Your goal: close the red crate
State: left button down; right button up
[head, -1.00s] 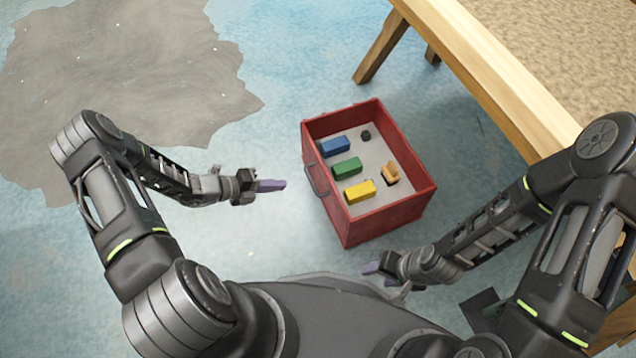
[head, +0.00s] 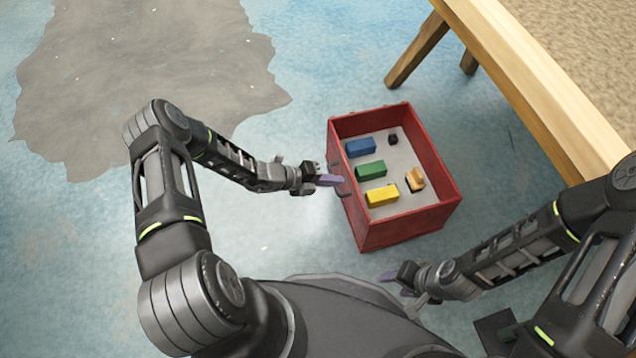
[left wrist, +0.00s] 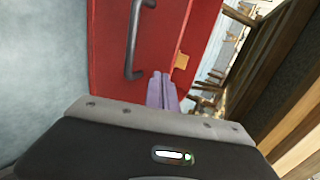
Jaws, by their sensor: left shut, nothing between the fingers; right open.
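The red crate (head: 401,235) stands open at the top on the blue floor, and its contents show. Its dark handle (head: 342,183) is on the left wall, facing my left arm. The handle also shows in the left wrist view (left wrist: 133,40) on the red face (left wrist: 108,60). My left gripper (head: 334,180) is shut and empty, its purple fingertips (left wrist: 162,92) at the handle side of the crate. I cannot tell whether they touch it. My right gripper (head: 392,283) is open and empty, low in front of the crate's near side.
Inside the crate are a blue block (head: 360,147), a green block (head: 370,169), a yellow block (head: 382,195), an orange piece (head: 415,178) and a small dark piece (head: 393,139). A wooden table (head: 530,85) stands at the right. The floor to the left is clear.

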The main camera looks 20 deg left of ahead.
pick_arm(q)
jog(key=shift+w+d, duration=0.6)
jog(key=shift+d, duration=0.25)
pick_arm(e)
jog(key=shift+f, duration=0.25)
